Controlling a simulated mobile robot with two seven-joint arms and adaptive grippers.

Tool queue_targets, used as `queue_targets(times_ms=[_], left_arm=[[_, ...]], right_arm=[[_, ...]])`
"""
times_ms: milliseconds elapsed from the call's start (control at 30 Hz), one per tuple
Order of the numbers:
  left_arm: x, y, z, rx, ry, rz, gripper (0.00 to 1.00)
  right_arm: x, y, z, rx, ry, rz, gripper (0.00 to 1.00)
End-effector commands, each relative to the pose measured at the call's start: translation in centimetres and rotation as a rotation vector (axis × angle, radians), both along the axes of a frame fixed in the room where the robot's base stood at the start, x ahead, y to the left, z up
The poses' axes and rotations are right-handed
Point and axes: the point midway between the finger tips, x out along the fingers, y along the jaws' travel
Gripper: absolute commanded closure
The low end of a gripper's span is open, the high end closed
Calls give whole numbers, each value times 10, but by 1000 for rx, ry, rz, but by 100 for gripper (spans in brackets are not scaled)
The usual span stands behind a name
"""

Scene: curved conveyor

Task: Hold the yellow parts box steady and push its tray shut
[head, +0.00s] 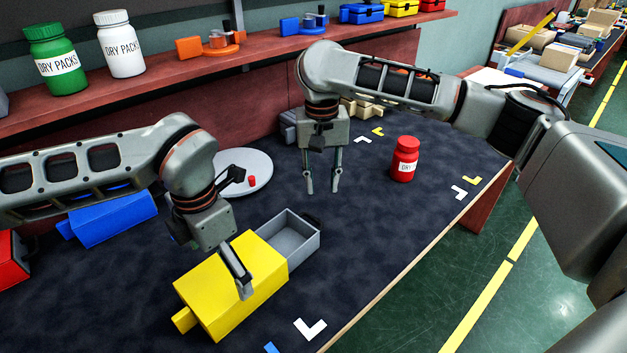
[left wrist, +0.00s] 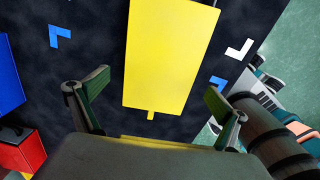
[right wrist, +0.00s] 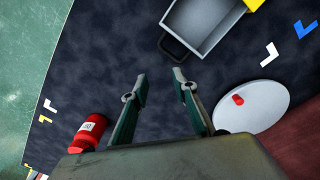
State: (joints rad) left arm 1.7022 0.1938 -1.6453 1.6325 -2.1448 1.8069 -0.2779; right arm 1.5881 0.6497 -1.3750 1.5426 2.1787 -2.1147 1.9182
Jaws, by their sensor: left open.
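The yellow parts box (head: 232,287) lies on the dark mat, and its grey tray (head: 290,238) sticks out of its far right end, empty, with a dark handle. My left gripper (head: 243,285) is over the yellow box; in the left wrist view its fingers (left wrist: 155,95) stand wide apart with the yellow box (left wrist: 172,50) between and ahead of them. Contact cannot be told. My right gripper (head: 322,188) points down above the mat behind the tray, its fingers apart and empty. The right wrist view shows the tray (right wrist: 203,25) with its handle ahead of the open fingers (right wrist: 160,80).
A red bottle (head: 404,160) stands right of my right gripper. A round grey disc (head: 250,172) with a small red piece lies behind the yellow box. A blue box (head: 112,220) and a red box (head: 10,262) are at the left. The mat right of the tray is clear.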

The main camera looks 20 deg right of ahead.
Motion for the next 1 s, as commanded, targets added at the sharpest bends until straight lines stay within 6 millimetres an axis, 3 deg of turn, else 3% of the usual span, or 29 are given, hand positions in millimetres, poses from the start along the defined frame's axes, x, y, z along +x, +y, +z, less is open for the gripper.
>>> queue_targets(times_ms=[100, 200, 700, 1000], left_arm=[[0, 0, 0, 0, 0, 0, 0], [0, 0, -5, 0, 2, 0, 0], [0, 0, -68, -1, 3, 1, 0], [0, 0, -79, 0, 1, 2, 0]], right_arm=[[-3, 18, 7, 20, 2, -9, 72], [-4, 23, 9, 26, 4, -12, 72], [-4, 23, 9, 26, 4, -12, 72], [-4, 23, 9, 26, 4, -12, 72]])
